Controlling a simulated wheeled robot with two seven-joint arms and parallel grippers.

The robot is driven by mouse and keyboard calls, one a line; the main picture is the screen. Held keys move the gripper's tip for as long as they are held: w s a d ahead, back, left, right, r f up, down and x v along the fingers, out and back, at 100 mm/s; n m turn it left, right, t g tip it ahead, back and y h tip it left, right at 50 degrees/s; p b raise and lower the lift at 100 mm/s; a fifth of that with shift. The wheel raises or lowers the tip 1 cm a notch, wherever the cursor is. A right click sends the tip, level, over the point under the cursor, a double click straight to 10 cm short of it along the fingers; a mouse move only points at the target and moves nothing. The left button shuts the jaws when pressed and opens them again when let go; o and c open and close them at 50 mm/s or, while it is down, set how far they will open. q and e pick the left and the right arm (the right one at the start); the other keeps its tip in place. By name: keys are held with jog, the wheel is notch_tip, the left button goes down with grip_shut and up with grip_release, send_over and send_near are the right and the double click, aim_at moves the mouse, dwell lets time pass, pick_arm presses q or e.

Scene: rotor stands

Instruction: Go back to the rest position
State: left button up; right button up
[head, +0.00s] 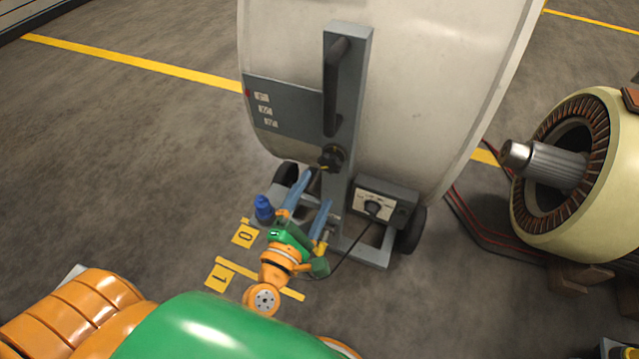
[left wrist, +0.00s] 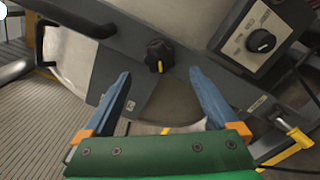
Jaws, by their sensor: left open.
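My left gripper (head: 318,188) is open and empty in front of the grey upright of a wheeled stand. Its two blue fingers also show in the left wrist view (left wrist: 160,73), spread well apart. A black rotary knob (head: 331,157) with a yellow mark sits on the upright, just beyond the fingertips. In the left wrist view the knob (left wrist: 159,55) appears between the fingertips, apart from both. A grey box (head: 387,203) with a white dial plate and a black knob sits low on the stand, right of the gripper. My right gripper is not in view.
The stand carries a large pale drum (head: 430,85) and a dark handle (head: 336,85). A rotor assembly (head: 560,170) stands right. Floor at left is clear.

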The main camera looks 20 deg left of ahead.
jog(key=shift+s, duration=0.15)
pick_arm(q)
jog(key=s+f+m+g+h, duration=0.1)
jog(key=s+f+m+g, duration=0.3)
jog(key=f+m, duration=0.5)
jog(key=s+f+m+g+h, duration=0.1)
jog(key=s+f+m+g, duration=0.3)
jog(key=f, duration=1)
jog(key=s+a+f+m+g+y, duration=0.2)
jog(key=s+a+f+m+g, duration=0.15)
jog(key=s+f+m, duration=0.5)
jog(key=s+a+f+m+g+y, duration=0.1)
jog(key=s+a+f+m+g, duration=0.3)
jog(key=s, duration=0.8)
notch_tip(320, 180, up, 22)
jog(key=d+g+p, duration=0.1)
jog(key=d+p, duration=0.1)
jog(key=p, duration=2)
jog(key=shift+s+d+f+m+p, duration=0.25)
jog(key=shift+s+m+p, duration=0.1)
jog(key=shift+s+m, duration=0.1)
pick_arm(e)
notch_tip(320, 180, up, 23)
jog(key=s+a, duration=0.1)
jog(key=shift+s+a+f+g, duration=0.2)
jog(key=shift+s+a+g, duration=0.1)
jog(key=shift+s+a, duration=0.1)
